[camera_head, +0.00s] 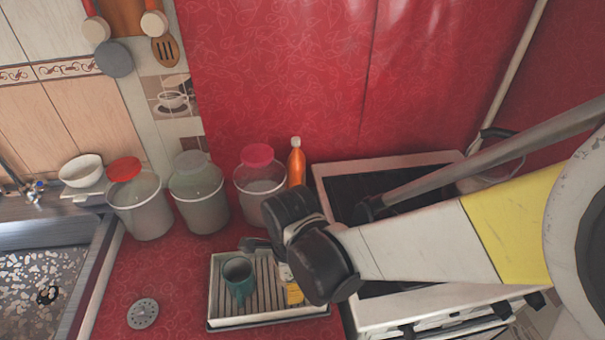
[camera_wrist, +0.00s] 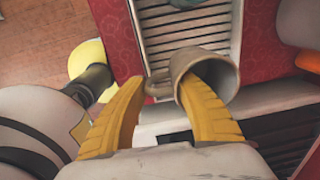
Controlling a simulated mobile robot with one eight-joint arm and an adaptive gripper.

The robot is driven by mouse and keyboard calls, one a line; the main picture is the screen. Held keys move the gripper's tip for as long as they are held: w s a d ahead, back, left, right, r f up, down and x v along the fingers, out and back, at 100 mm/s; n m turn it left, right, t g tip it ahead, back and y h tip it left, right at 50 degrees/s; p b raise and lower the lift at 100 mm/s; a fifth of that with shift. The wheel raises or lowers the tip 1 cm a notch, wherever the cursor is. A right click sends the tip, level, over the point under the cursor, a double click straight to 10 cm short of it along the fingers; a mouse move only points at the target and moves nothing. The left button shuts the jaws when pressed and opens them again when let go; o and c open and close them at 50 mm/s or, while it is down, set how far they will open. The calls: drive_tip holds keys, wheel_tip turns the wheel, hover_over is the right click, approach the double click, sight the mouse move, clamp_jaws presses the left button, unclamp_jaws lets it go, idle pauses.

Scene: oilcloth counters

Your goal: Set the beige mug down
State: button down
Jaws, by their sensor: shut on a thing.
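The beige mug (camera_wrist: 181,62) is in my gripper (camera_wrist: 160,80) in the wrist view. One yellow finger reaches into the mug's mouth and the other is on the outer side, by the handle (camera_wrist: 157,84). The mug is tilted, with its mouth toward the lower right of that view. In the head view my gripper (camera_head: 291,291) is partly hidden by my dark wrist, over the right part of a ribbed tray (camera_head: 224,322). I cannot make out the beige mug there. Whether the mug touches the tray is unclear.
A teal mug (camera_head: 239,281) stands on the tray's left part. Lidded buckets (camera_head: 199,200) and an orange bottle (camera_head: 296,165) line the back. A stove (camera_head: 335,169) is at right, a sink (camera_head: 40,236) at left. Red counter (camera_head: 178,285) is clear left of the tray, except a drain disc (camera_head: 143,313).

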drive_tip(key=shift+w+a+f, duration=0.25)
drive_tip(key=shift+w+f, duration=0.3)
drive_tip(key=shift+w, duration=0.2)
drive_tip(key=shift+f+b, duration=1.2)
drive_tip(key=shift+f, duration=0.7)
drive_tip(key=shift+f, duration=0.2)
drive_tip(key=c, duration=1)
unclamp_jaws()
drive_tip(key=shift+r, duration=0.1)
